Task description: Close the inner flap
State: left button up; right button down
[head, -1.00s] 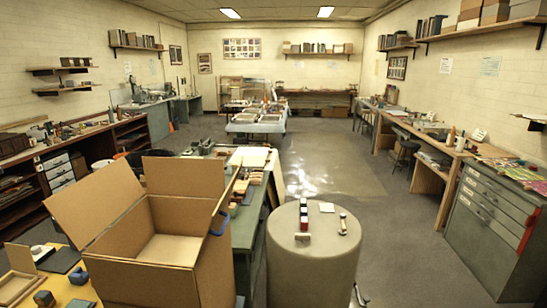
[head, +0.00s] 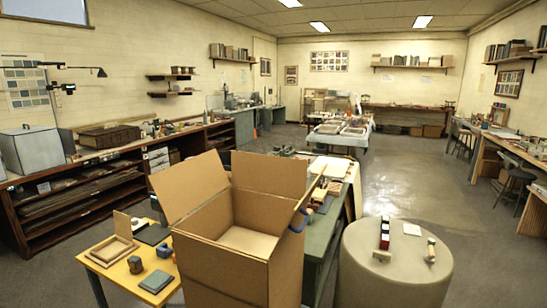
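An open brown cardboard box (head: 225,275) stands at the lower centre of the head view. Its left flap (head: 187,186) stands up and leans outward. Its back flap (head: 256,171) is also raised. Its right flap (head: 311,188) is raised and seen nearly edge-on. No flap lies across the opening, and part of the pale inside (head: 248,240) shows. I cannot make out a separate front flap. Which flap is the inner one cannot be told. Neither of my grippers is in view.
A yellow table (head: 128,284) left of the box holds a wooden frame (head: 112,250) and small blocks. A green table (head: 322,245) stands behind and right. A round grey pedestal (head: 392,275) at right bears small items. The floor (head: 405,180) beyond it is open.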

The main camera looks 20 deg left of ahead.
aim_at(283, 177)
jog(key=z, duration=2.4)
jog(key=k, duration=1.05)
jog(key=u, duration=1.65)
jog(key=i, duration=0.5)
